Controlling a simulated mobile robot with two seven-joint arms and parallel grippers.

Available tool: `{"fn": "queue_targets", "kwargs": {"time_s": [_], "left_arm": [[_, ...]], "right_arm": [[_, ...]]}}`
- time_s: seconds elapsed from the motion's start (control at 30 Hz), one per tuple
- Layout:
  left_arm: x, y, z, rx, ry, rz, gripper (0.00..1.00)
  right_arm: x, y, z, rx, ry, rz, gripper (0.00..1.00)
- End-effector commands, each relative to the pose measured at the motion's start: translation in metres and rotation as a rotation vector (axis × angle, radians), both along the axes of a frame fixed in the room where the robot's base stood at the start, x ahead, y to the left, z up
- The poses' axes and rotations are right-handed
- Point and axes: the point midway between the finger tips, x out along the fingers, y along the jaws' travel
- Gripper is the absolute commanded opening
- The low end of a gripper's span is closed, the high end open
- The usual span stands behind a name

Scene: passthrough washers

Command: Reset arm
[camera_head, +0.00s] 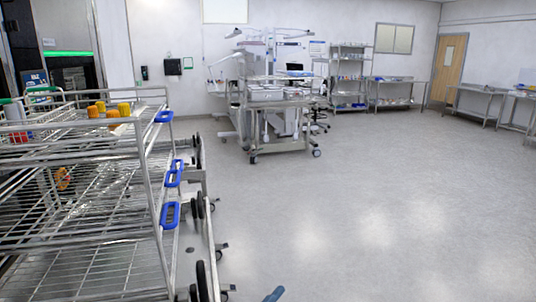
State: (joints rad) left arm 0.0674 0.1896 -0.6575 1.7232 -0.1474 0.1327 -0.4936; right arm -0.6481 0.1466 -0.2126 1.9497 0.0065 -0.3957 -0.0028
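Neither of my arms nor grippers can be made out in the head view. A metal wire rack cart (150,170) with several shelves fills the left side. Blue handles (170,214) sit on its right edge. Several yellow-orange items (110,110) stand on its top shelf. A small blue piece (274,294) shows at the bottom edge, and I cannot tell what it belongs to.
Black wheels (202,282) and casters stick out at the cart's lower right. A wheeled steel table with equipment (280,95) stands in the middle distance. Shelving (348,75) and steel tables (397,92) line the back wall. The grey floor (380,210) is clear.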

Motion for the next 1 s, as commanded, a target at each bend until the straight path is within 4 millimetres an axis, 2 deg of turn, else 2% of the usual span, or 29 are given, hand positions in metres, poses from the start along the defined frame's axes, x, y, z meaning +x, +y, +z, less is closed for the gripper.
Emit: {"fn": "queue_targets", "kwargs": {"time_s": [0.03, 0.13, 0.2, 0.3, 0.4, 0.5, 0.6, 1.0], "left_arm": [[-0.009, 0.021, -0.031, -0.048, 0.158, 0.057, 0.56], [-0.033, 0.065, -0.088, -0.141, 0.454, 0.18, 0.56], [-0.056, 0.095, -0.125, -0.201, 0.639, 0.27, 0.56], [-0.094, 0.132, -0.167, -0.272, 0.857, 0.391, 0.56], [-0.128, 0.16, -0.196, -0.324, 1.012, 0.489, 0.56], [-0.153, 0.178, -0.212, -0.357, 1.11, 0.557, 0.56], [-0.166, 0.187, -0.219, -0.372, 1.157, 0.592, 0.56], [-0.168, 0.188, -0.221, -0.374, 1.165, 0.599, 0.56]], "right_arm": [[0.0, 0.0, 0.0, 0.0, 0.0, 0.0, 0.36], [0.0, 0.0, 0.0, 0.0, 0.0, 0.0, 0.36], [0.0, 0.0, 0.0, 0.0, 0.0, 0.0, 0.36], [0.0, 0.0, 0.0, 0.0, 0.0, 0.0, 0.36], [0.0, 0.0, 0.0, 0.0, 0.0, 0.0, 0.36], [0.0, 0.0, 0.0, 0.001, 0.0, -0.001, 0.36], [0.0, 0.0, 0.0, 0.001, 0.0, -0.001, 0.36], [0.0, 0.001, 0.0, 0.004, 0.001, -0.003, 0.36]]}}
